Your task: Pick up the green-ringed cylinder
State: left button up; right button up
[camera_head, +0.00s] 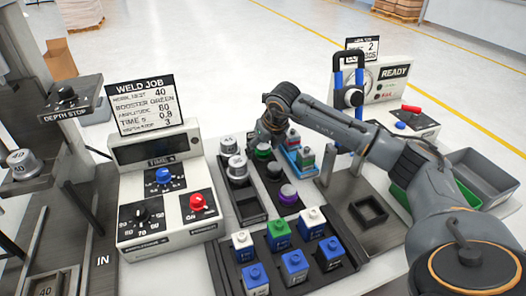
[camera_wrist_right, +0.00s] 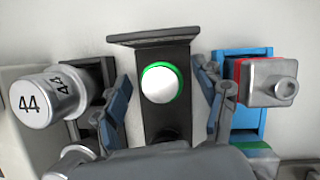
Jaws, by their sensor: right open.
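The green-ringed cylinder (camera_head: 263,152) stands in a dark narrow holder (camera_wrist_right: 182,117). In the right wrist view the cylinder (camera_wrist_right: 160,83) shows its pale round top with a green ring around it. My right gripper (camera_head: 265,139) is open over the holder. In the right wrist view its two blue-grey fingers lie to the left and right of the cylinder, with a gap on both sides. In the head view the gripper partly hides the cylinder. My left gripper is not in view.
Silver cylinders marked 44 (camera_wrist_right: 38,103) stand close on the left. A blue rack with a red-and-grey piece (camera_wrist_right: 268,82) stands close on the right. A purple-ringed cylinder (camera_head: 288,194) is nearer. A tray of blue, white and green blocks (camera_head: 279,229) is in front.

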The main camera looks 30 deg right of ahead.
jog(key=c, duration=1.3)
jog(key=shift+c, duration=0.3)
jog(key=shift+r, duration=0.15)
